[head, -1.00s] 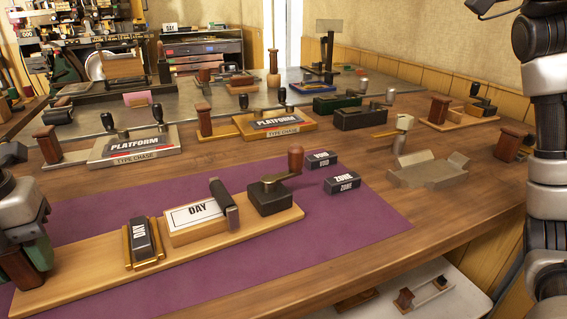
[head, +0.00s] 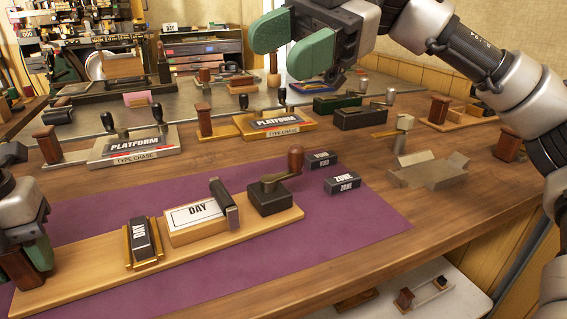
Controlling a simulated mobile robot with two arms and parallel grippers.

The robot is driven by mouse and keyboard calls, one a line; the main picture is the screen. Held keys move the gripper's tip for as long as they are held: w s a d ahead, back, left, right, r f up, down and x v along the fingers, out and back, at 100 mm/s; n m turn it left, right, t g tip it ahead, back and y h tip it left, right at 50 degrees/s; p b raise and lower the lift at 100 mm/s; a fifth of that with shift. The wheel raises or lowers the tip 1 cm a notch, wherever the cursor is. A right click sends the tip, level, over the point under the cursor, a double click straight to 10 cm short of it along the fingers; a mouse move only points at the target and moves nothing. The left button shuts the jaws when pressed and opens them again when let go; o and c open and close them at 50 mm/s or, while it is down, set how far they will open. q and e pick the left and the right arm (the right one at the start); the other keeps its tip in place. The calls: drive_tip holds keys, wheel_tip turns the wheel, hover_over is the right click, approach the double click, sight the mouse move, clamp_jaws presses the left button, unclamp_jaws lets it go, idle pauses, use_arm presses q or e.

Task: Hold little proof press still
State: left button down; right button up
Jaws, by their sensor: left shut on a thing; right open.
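The little proof press (head: 255,228) lies on a purple mat. Its long wooden base carries a brass-edged holder with a black DAY block (head: 141,238), a raised bed with a white DAY card (head: 195,214), a dark roller (head: 224,203) and a black block with a crank and brown knob (head: 295,159). My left gripper (head: 28,258) is shut on the brown wooden grip (head: 18,272) at the base's left end; its fingers partly hide the grip. My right gripper (head: 286,46) is open and empty, raised high above the back of the bench, apart from the press.
VOID (head: 318,160) and ZONE (head: 342,183) blocks lie right of the crank. A metal tray-like piece (head: 432,174) stands further right. Two PLATFORM type chases (head: 133,147) and dark boxes (head: 360,117) stand behind. The purple mat (head: 345,232) is clear at front right.

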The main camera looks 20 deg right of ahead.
sight(296, 146)
drive_tip(key=w+d+f+n+t+h, duration=0.5)
drive_tip(key=w+n+h, duration=0.4)
drive_tip(key=h, duration=0.5)
drive_tip(key=shift+n+g, duration=0.6)
drive_tip(key=shift+n, duration=0.1)
drive_tip(key=f, duration=0.4)
drive_tip(key=s+f, duration=0.1)
drive_tip(key=f, duration=0.7)
drive_tip(key=shift+s+f, duration=0.15)
drive_tip(key=shift+f, duration=0.15)
clamp_jaws()
